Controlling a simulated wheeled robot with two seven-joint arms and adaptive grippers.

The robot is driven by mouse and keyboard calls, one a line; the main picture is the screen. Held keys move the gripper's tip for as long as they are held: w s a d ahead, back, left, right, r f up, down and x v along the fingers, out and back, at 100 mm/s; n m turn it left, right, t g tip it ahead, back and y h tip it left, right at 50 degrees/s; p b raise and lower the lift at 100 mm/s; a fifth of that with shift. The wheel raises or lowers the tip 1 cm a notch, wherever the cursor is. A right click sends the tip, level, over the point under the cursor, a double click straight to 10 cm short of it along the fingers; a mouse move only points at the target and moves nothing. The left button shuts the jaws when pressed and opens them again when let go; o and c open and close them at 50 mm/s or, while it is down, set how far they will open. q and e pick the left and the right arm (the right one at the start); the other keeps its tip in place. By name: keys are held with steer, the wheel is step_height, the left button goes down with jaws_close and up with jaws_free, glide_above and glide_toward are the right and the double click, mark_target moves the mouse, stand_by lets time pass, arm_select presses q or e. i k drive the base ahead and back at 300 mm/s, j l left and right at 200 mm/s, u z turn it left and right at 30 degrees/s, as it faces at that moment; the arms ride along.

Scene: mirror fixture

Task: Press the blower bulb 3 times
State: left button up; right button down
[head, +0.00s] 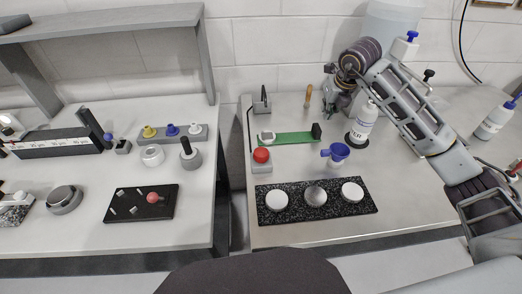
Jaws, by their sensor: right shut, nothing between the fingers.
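A red dome (261,155) sits on a light grey block on the right-hand bench. It may be the blower bulb, but I cannot tell for certain. My right gripper (334,98) is at the back of the same bench, behind the green strip and to the right of the red dome, well apart from it. It is shut with nothing held. My right arm comes in from the right and hides part of the bench behind it. My left gripper is not in view.
A black speckled plate (316,219) with three round discs lies in front. A gap separates the left bench (100,238), which holds several fixtures.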

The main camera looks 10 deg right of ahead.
mark_target(261, 154)
steer(key=k, duration=1.5)
